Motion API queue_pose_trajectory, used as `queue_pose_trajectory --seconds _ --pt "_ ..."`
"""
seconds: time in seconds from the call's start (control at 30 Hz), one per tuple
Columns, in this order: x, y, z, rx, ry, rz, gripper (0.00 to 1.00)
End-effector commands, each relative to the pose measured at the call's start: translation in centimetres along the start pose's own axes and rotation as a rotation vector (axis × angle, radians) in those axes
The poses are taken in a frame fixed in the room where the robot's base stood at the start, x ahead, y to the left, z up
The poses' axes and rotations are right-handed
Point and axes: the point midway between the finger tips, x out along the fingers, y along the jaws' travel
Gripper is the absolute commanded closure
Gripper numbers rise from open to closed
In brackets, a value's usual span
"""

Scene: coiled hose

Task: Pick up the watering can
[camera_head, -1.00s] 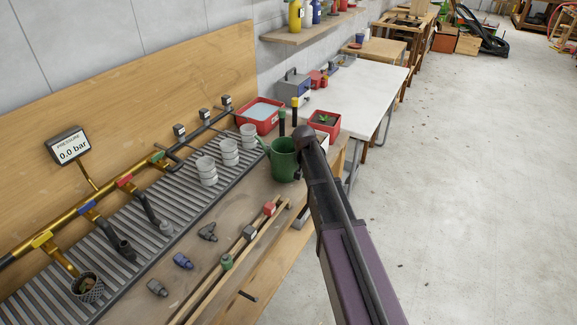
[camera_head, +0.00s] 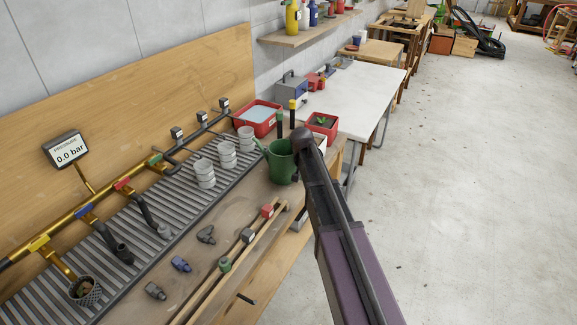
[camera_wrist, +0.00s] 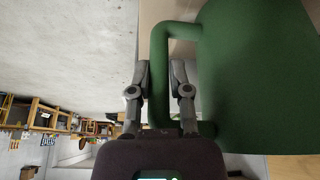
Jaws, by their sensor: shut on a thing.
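The green watering can (camera_head: 281,162) is upright at the far end of the wooden workbench, just left of my arm's dark end. In the wrist view the can's green body (camera_wrist: 255,75) fills the upper right, with its looped handle on the left. My gripper (camera_wrist: 162,72) has one finger on each side of the upright part of the handle and is shut on it. In the head view my arm hides the fingers and the handle. I cannot tell whether the can's base touches the bench.
A red tray of water (camera_head: 259,117) and a red planter (camera_head: 322,125) stand close behind the can. Grey-white cups (camera_head: 204,173) are on the slatted grate to its left. Loose fittings (camera_head: 206,235) lie in front. Open floor (camera_head: 450,180) is to the right.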

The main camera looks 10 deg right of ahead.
Motion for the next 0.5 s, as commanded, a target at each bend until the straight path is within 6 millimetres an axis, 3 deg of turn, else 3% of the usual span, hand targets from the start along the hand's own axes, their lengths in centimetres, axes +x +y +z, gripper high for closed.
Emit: queue_pose_trajectory --seconds 0.5 --pt "-1.2 0.0 -0.5 0.001 0.0 0.0 1.0"
